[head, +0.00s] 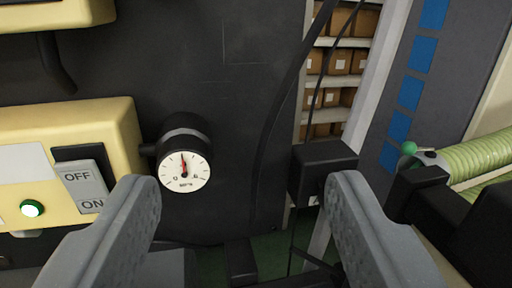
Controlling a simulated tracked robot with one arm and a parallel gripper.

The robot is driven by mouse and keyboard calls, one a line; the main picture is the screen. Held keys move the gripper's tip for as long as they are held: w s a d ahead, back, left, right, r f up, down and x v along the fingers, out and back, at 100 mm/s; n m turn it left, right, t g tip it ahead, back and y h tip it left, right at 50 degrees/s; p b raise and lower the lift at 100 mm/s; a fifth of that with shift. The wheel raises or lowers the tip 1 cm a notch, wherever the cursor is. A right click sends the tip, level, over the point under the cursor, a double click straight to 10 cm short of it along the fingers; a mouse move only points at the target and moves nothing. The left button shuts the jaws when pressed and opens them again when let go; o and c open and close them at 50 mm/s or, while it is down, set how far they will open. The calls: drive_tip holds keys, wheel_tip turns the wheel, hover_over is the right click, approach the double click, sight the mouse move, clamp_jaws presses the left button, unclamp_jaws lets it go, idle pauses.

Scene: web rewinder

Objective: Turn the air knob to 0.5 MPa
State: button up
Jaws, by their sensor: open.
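The round white pressure gauge (184,171) faces me left of centre, on the front of the dark panel. A black cylindrical part (182,130), which may be the air knob, sits just above and behind the dial. My gripper (240,195) is open and empty, its two grey fingers wide apart in the lower picture. The left fingertip is just below and left of the gauge in the picture, and I see no contact.
A cream box (70,130) with an OFF/ON switch (83,183) and a lit green button (32,208) is at left. A black box (322,170) with cables stands right of centre. A green ribbed roll (475,160) is at right. Shelves of cartons (337,62) stand behind.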

drive_tip(key=a+m, duration=0.1)
drive_tip(key=m, duration=0.2)
drive_tip(key=m+g+h+p, duration=0.1)
drive_tip(key=m+h+p, duration=0.75)
drive_tip(key=m, duration=1.25)
approach(322, 182)
drive_tip(key=w+d+h, duration=0.2)
drive_tip(key=w+d, duration=0.1)
drive_tip(key=w, duration=0.2)
drive_tip(key=shift+d+f, duration=0.2)
drive_tip(key=shift+d, duration=0.2)
drive_tip(key=shift+w, duration=0.1)
drive_tip(key=shift+p, duration=0.3)
drive_tip(key=c, duration=1)
